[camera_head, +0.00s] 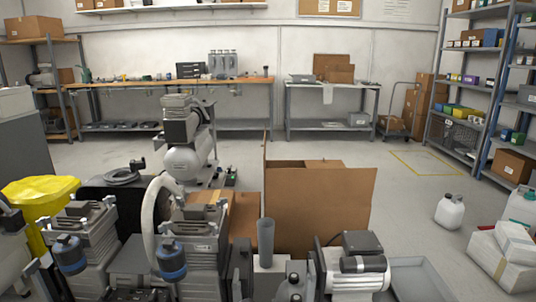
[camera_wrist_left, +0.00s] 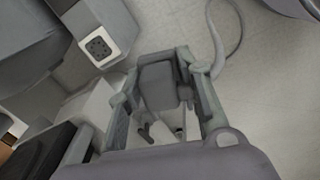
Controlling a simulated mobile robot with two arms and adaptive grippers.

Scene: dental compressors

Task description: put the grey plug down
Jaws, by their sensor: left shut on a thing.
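In the left wrist view my left gripper (camera_wrist_left: 156,66) has its two fingers on either side of the grey plug (camera_wrist_left: 158,88) and is shut on it. The plug looks like a dark grey block. Its lower part is in shade between the fingers, so its exact shape is hard to tell. A grey cable (camera_wrist_left: 214,40) curves over the pale floor beside the right finger; whether it joins the plug cannot be told. I cannot make out the plug or my left gripper in the head view. My right gripper is in neither view.
A socket with a white frame (camera_wrist_left: 98,46) is on a grey housing left of the gripper. In the head view, compressors (camera_head: 195,240) and an open cardboard box (camera_head: 320,213) crowd the foreground. White canisters (camera_head: 449,211) stand at the right. The middle floor is mostly free.

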